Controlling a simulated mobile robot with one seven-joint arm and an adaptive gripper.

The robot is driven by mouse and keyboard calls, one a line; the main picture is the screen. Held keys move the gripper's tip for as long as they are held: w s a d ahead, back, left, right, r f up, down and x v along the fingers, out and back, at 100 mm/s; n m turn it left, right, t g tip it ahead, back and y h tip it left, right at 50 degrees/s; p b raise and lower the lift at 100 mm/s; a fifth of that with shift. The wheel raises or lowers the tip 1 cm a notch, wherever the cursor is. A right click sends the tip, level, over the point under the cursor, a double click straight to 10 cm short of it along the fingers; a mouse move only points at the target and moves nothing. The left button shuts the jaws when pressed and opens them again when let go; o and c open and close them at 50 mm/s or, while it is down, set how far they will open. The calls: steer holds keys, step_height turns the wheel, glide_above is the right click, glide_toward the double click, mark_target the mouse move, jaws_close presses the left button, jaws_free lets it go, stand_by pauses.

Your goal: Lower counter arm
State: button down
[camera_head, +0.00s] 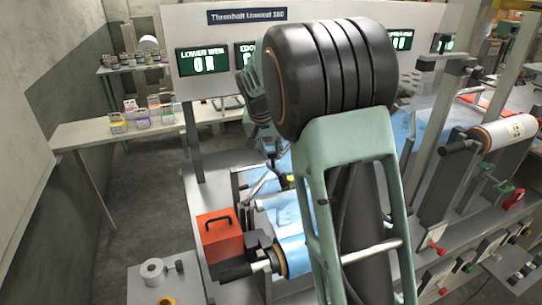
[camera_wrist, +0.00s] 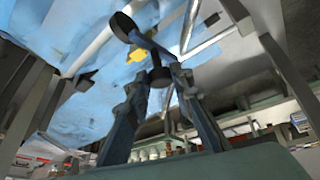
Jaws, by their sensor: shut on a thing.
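The counter arm looks like the dark lever (camera_wrist: 158,42) in the wrist view, with a black round end, a yellow part (camera_wrist: 137,55) beside it and a dark grip at its lower end. My gripper (camera_wrist: 158,78) has both fingers closed in on that dark grip. Blue film (camera_wrist: 60,45) spreads behind the lever. In the head view my arm's links cover most of this spot. Blue film (camera_head: 285,215) and a blue film roll (camera_head: 294,257) on a shaft show left of my arm.
An orange toolbox (camera_head: 220,236) stands left of the blue roll. A sign panel (camera_head: 220,40) at the back reads "LOWER WEB 0 N" on one display. A side table (camera_head: 85,133) holds small boxes. A white roll (camera_head: 505,132) sits at right. Floor at left is clear.

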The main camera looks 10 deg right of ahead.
steer(key=shift+s+d+f+t+b, duration=0.15)
steer(key=shift+s+f+t+b, duration=0.75)
steer(key=shift+b, duration=2.75)
steer(key=shift+s+d+f+b, duration=0.1)
steer(key=shift+s+f+b, duration=0.15)
steer(key=shift+b, duration=0.25)
steer(key=c, duration=1.7)
jaws_free()
steer(key=shift+r, duration=0.1)
steer(key=shift+r, duration=0.1)
glide_toward(274, 162)
steer(key=s+r, duration=0.4)
steer(key=shift+w+f, duration=0.15)
steer(key=shift+w, duration=0.1)
